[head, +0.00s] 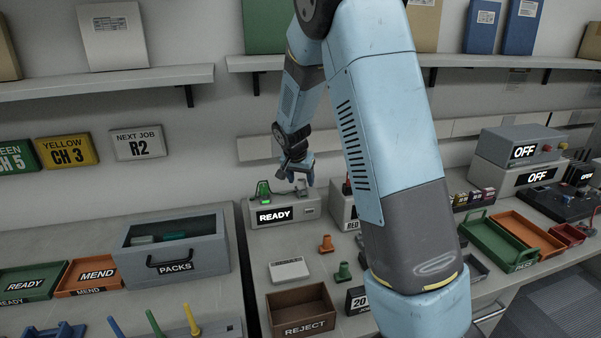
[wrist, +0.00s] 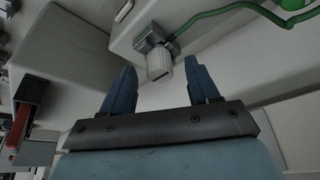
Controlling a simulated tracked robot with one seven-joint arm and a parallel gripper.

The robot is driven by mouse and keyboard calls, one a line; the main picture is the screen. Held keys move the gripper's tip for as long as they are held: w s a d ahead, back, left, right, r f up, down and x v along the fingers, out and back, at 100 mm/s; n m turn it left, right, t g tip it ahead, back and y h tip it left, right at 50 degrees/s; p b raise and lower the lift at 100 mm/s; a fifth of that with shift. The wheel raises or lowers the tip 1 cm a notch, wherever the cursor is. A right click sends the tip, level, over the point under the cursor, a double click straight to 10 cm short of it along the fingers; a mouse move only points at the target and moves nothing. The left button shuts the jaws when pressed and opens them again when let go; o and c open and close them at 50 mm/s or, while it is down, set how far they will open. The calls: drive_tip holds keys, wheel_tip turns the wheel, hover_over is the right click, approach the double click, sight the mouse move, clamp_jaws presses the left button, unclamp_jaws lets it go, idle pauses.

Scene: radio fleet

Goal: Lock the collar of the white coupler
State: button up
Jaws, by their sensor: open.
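The white coupler (wrist: 159,64) shows in the wrist view as a short pale ribbed collar with a dark slot, set against a grey metal block (wrist: 150,38). A green cable (wrist: 225,12) runs from beside the block to the upper right. My gripper (wrist: 160,68) is open, and its two blue fingers stand left and right of the coupler with gaps on both sides. Whether the tips are level with the collar in depth, I cannot tell.
A green device (head: 263,192) stands on the left of the READY box. A second box (head: 345,212) is close on the right, partly behind my arm. A red-handled part (wrist: 20,125) shows at wrist-view left.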

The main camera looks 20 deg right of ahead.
drive_tip(key=shift+w+f, duration=0.1)
drive_tip(key=shift+f, duration=0.15)
drive_tip(key=shift+c, duration=0.2)
drive_tip(key=c, duration=1.1)
clamp_jaws()
